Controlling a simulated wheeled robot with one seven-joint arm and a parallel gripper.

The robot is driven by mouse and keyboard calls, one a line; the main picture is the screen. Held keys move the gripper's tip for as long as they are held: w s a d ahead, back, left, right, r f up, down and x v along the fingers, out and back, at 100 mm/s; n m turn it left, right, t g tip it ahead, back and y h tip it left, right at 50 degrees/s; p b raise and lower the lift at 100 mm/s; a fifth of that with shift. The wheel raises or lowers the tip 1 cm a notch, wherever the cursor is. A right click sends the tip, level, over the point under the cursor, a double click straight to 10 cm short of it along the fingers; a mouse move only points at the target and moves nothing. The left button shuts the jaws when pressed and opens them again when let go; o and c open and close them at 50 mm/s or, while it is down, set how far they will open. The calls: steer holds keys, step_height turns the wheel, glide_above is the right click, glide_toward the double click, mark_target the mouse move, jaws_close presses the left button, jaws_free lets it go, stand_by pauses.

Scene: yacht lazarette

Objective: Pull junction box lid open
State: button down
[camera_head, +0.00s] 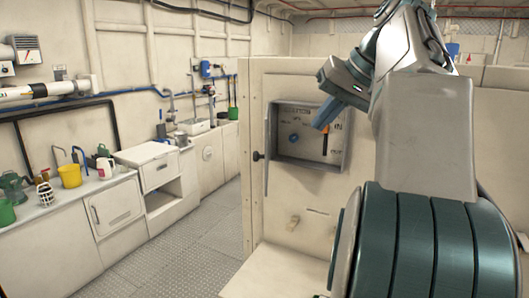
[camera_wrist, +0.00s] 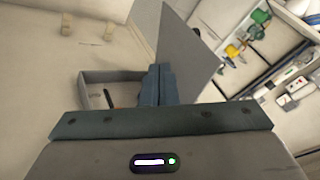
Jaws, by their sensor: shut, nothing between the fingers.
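The junction box (camera_head: 345,150) is a grey open-fronted box on a cream panel. Inside it are a labelled plate, a blue round knob (camera_head: 294,138) and an orange-and-black lever (camera_head: 325,138). Its lid (camera_head: 268,140) stands swung out at the box's left side, seen nearly edge-on, with a dark handle (camera_head: 258,156) on its outer face. In the wrist view the lid (camera_wrist: 190,45) is a flat grey panel just beyond the fingers. My gripper (camera_head: 324,122) is shut and empty, in front of the box's upper right part. The wrist view shows its fingers (camera_wrist: 158,72) together, overlapping the box and lid; contact cannot be told.
A cream counter (camera_head: 70,205) with a yellow bucket (camera_head: 69,175), a mug and other items runs along the left wall. The grey floor (camera_head: 185,250) between counter and panel is clear. Small beige blocks (camera_head: 293,223) stick out below the box.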

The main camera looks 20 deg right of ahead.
steer(key=w+a+f, duration=0.5)
steer(key=w+f, duration=0.2)
steer(key=shift+a+f, duration=0.25)
steer(key=shift+a, duration=0.15)
stand_by(0.4)
